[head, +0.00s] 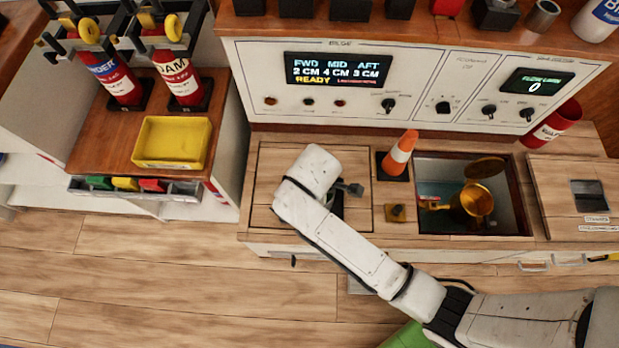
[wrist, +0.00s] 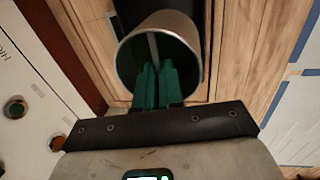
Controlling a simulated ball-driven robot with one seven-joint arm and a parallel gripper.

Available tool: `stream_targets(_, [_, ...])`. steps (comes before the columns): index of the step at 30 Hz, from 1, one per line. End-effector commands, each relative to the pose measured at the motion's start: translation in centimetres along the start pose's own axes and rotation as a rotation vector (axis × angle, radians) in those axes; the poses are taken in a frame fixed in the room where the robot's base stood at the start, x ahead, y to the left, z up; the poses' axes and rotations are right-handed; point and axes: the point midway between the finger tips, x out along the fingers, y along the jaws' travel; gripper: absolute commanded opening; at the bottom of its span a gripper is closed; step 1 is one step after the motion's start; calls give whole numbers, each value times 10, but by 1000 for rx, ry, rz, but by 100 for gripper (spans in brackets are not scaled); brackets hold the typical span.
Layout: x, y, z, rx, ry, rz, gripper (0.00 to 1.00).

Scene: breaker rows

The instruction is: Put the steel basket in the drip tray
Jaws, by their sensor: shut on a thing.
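The steel basket (wrist: 187,50) is a round grey metal cup with a thin upright bar across its mouth, in the wrist view. My gripper (wrist: 153,68) has its green fingers close together at that bar and is shut on the basket. In the head view the fingers and basket are hidden behind my white arm, over the left wooden hatch of the bench. A shallow yellow tray (head: 172,142), which looks like the drip tray, sits on the left cabinet. Its floor looks empty.
An open well (head: 440,180) with a brass pot (head: 474,200) lies right of my arm. An orange cone (head: 400,152) stands between them. Two red cylinders (head: 118,80) (head: 178,78) stand behind the yellow tray.

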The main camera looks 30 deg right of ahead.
Motion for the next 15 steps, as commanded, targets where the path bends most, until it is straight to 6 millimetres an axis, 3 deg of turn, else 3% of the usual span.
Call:
stream_targets(3, [15,5,-8,0,1,1,0])
stream_targets(10, [27,10,-14,0,1,1,0])
stream_targets(15, [51,5,-13,-2,-1,-1,0])
